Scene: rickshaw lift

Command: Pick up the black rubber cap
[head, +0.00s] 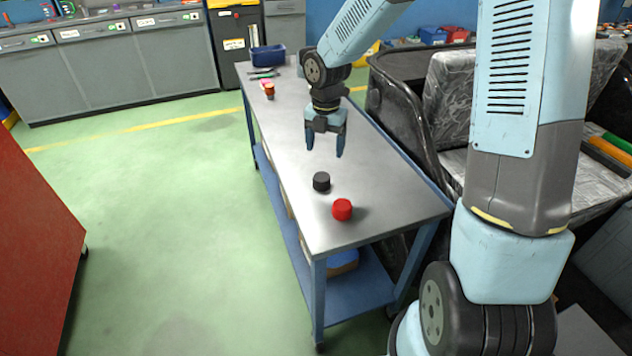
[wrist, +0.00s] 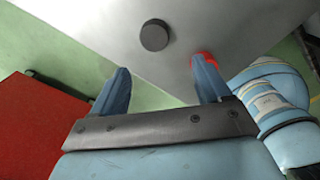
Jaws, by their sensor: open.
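The black rubber cap (head: 321,181) stands on the grey metal table top, near its front left edge. In the wrist view the black cap (wrist: 155,35) lies ahead of the fingers, between their lines and apart from both. My gripper (head: 324,143) hangs above the table, behind the cap in the head view, with its fingers pointing down. It is open and empty, and its two blue fingers (wrist: 160,85) show spread in the wrist view. A red cap (head: 342,209) stands just in front and right of the black one. In the wrist view the red cap (wrist: 205,58) is partly hidden behind the right finger.
The table (head: 375,215) has a bare top around the caps. At its far end stand a blue bin (head: 268,55) and a small orange-brown item (head: 269,91). A black rickshaw body (head: 405,115) is close along the right side. A red cabinet (head: 35,230) stands left across open green floor.

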